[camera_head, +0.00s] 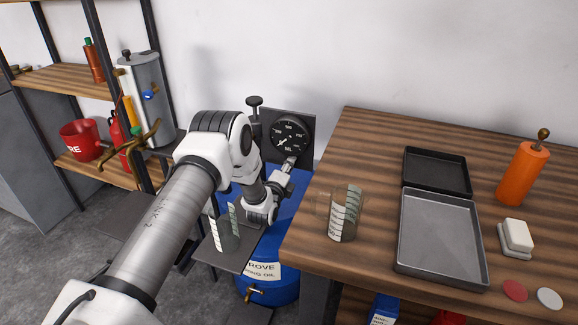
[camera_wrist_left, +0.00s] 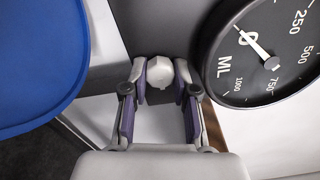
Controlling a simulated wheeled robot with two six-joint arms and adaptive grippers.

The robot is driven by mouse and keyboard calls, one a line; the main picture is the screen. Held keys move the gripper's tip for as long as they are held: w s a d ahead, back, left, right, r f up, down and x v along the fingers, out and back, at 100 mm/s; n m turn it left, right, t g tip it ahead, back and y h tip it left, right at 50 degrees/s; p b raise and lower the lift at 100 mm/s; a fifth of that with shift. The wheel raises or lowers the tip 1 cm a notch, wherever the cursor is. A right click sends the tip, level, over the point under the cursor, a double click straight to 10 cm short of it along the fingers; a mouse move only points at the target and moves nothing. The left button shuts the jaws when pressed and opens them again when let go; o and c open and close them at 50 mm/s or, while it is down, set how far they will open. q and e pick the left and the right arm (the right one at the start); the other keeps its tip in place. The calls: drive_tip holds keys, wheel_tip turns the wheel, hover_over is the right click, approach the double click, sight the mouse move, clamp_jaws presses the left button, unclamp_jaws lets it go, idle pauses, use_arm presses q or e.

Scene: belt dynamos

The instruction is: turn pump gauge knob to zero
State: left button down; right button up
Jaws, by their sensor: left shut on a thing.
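The pump gauge (camera_head: 289,137) is a round black dial on a dark plate behind the blue drum. It also shows in the left wrist view (camera_wrist_left: 268,55), where its white needle points at or very near the 0 mark. The pale faceted gauge knob (camera_wrist_left: 160,72) sits beside the dial. My left gripper (camera_head: 291,164) reaches to just below the dial. In the left wrist view its fingers (camera_wrist_left: 160,80) are shut on the knob, one on each side. In the head view the gripper hides the knob. My right gripper is not in view.
A blue drum (camera_head: 267,288) stands below the gauge. A wooden table (camera_head: 345,140) at the right holds a graduated beaker (camera_head: 345,214), trays (camera_head: 437,240) and an orange bottle (camera_head: 522,172). Another graduated beaker (camera_head: 223,232) stands close to my left arm. Shelves (camera_head: 75,78) are at the left.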

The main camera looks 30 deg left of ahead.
use_arm(q)
drive_tip(key=c, duration=0.9)
unclamp_jaws()
drive_tip(key=v, duration=0.8)
drive_tip(key=shift+f, duration=0.1)
